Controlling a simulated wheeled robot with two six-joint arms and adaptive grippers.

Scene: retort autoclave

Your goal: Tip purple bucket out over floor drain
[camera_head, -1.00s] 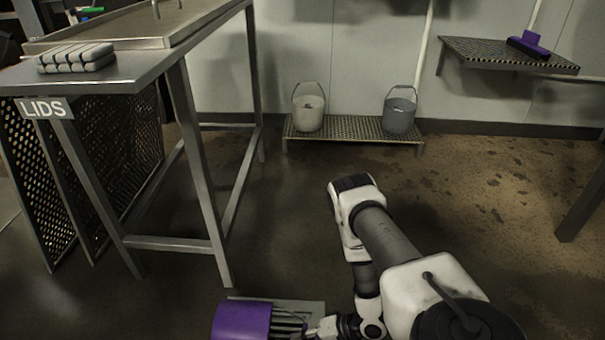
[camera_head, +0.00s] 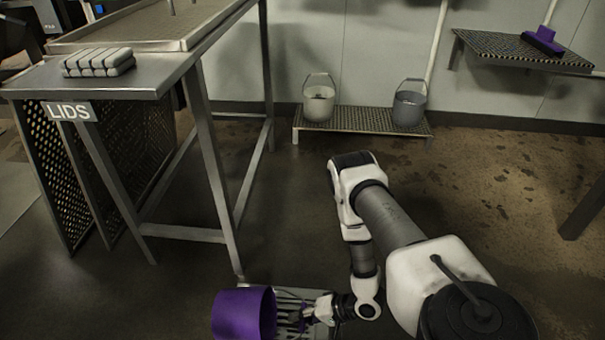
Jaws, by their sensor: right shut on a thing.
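The purple bucket (camera_head: 242,314) is low in the head view, cut off by the bottom edge. It looks tilted, with its rim side toward the right; I cannot see inside it. My right gripper (camera_head: 298,316) is just right of the bucket and shut on it; the exact grip is hard to make out. The floor drain (camera_head: 318,295), a pale slotted grate in the floor, shows behind and below the bucket and gripper, which partly hide it. No poured contents are visible. My left gripper is out of view.
A steel table with a LIDS label (camera_head: 72,111) stands left, its near leg (camera_head: 222,215) close behind the bucket. A cream bucket (camera_head: 318,104) and a grey bucket (camera_head: 408,108) stand on a low rack (camera_head: 362,121) at the wall. Wet floor between is clear.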

